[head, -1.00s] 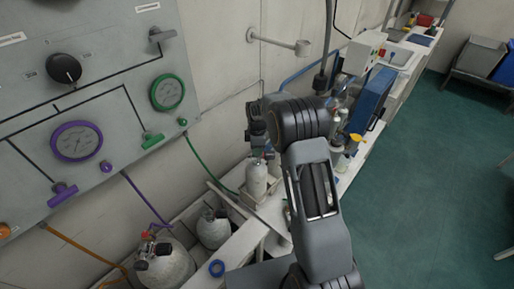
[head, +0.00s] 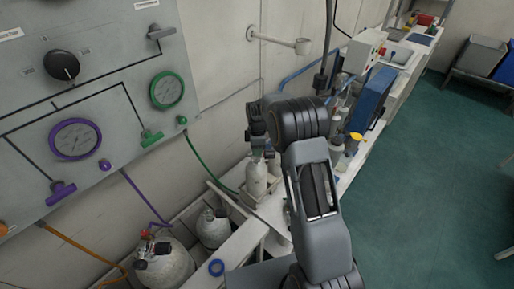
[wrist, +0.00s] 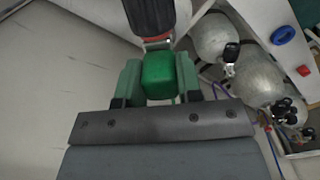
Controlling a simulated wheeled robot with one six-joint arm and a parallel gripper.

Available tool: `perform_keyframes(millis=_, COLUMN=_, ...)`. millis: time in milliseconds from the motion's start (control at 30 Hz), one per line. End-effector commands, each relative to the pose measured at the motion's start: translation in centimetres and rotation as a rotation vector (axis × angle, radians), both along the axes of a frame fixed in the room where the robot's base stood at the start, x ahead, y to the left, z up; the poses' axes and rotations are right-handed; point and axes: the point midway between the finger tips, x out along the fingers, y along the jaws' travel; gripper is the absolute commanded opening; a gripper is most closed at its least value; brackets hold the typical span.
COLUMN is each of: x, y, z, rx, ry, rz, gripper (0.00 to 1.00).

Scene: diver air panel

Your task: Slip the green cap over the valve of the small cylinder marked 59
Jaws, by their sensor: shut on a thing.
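My gripper (wrist: 158,78) is shut on the green cap (wrist: 158,76), a small block-like piece between its two green fingers in the wrist view. In the head view my gripper (head: 258,143) is just above the pale small cylinders in the rack. The nearer small cylinder (head: 256,181) stands upright, its top close under or behind my gripper. Another small cylinder (head: 274,166) stands behind it. No number is readable on either. The cap is hidden in the head view, and I cannot tell whether it touches a valve.
A dark ribbed part with a reddish band (wrist: 150,16) is just beyond the cap. Large grey cylinders (head: 165,266) (head: 213,229) with black valve knobs stand at the lower left. The gauge panel (head: 110,60) is on the wall.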

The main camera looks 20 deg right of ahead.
Motion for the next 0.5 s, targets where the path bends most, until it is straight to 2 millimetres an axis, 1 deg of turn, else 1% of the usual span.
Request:
perform_keyframes(millis=67, x=-0.01, y=0.00, z=-0.20, rx=0.000, ry=0.000, rz=0.000, gripper=0.11)
perform_keyframes(millis=100, x=0.00, y=0.00, z=-0.21, rx=0.000, ry=0.000, rz=0.000, gripper=0.34)
perform_keyframes(millis=400, x=-0.01, y=0.01, z=-0.15, rx=0.000, ry=0.000, rz=0.000, gripper=0.63)
perform_keyframes(millis=500, x=-0.01, y=0.01, z=-0.14, rx=0.000, ry=0.000, rz=0.000, gripper=0.63)
